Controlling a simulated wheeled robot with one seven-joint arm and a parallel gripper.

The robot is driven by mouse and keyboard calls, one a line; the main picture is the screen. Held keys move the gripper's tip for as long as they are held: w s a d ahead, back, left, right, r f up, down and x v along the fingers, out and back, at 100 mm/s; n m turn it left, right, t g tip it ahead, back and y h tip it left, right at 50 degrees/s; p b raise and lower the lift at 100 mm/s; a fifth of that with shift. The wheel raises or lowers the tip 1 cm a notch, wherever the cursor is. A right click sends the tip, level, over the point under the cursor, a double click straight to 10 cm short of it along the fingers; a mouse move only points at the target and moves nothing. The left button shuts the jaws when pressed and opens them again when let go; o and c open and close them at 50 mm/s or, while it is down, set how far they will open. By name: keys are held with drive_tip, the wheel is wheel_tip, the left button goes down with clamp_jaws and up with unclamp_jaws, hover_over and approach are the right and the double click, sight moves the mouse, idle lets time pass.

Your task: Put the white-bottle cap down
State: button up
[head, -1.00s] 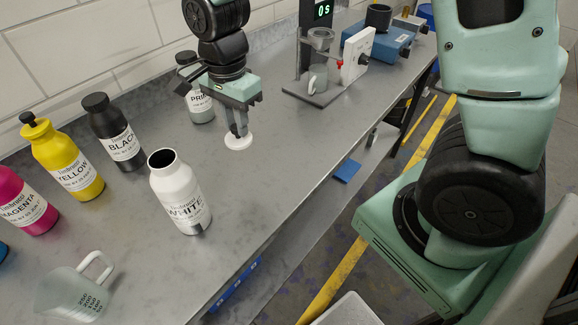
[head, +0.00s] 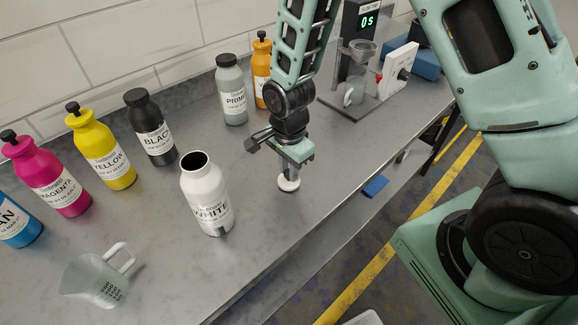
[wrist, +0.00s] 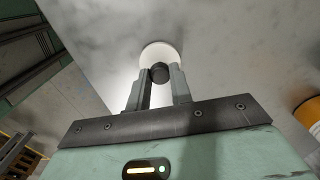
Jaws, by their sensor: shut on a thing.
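The white-bottle cap (head: 289,184) is a white disc with a dark knob. In the wrist view the cap (wrist: 158,51) sits at the fingertips, its dark knob between them. My gripper (head: 288,172) is shut on the knob and points down, with the cap at or just above the grey bench top; I cannot tell whether it touches. The uncapped white bottle (head: 207,196) stands upright on the bench, left of my gripper, its dark mouth showing.
Black (head: 151,127), yellow (head: 101,149), magenta (head: 49,177) and primer (head: 231,90) bottles stand along the wall. A clear measuring jug (head: 97,281) is at the front left. A dispensing stand (head: 362,104) is at the right. The bench around the cap is clear.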

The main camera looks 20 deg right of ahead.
sight(288, 172)
drive_tip(key=shift+f, duration=0.2)
drive_tip(key=shift+f, duration=0.2)
drive_tip(key=o, duration=0.9)
drive_tip(key=shift+r, duration=0.15)
wheel_tip(288, 172, up, 11)
drive_tip(key=b, duration=0.2)
drive_tip(key=s+a+r+n, duration=0.2)
drive_tip(key=s+n, duration=0.4)
drive_tip(key=n, duration=0.1)
drive_tip(key=s+a+r+n, duration=0.2)
drive_tip(key=s+n, duration=0.5)
drive_tip(key=s+a+r+n, duration=0.2)
drive_tip(key=s+n, duration=0.5)
drive_tip(key=n, duration=0.1)
drive_tip(key=shift+a+r+y, duration=0.15)
drive_tip(key=shift+r+y, duration=0.15)
drive_tip(key=shift+r, duration=0.1)
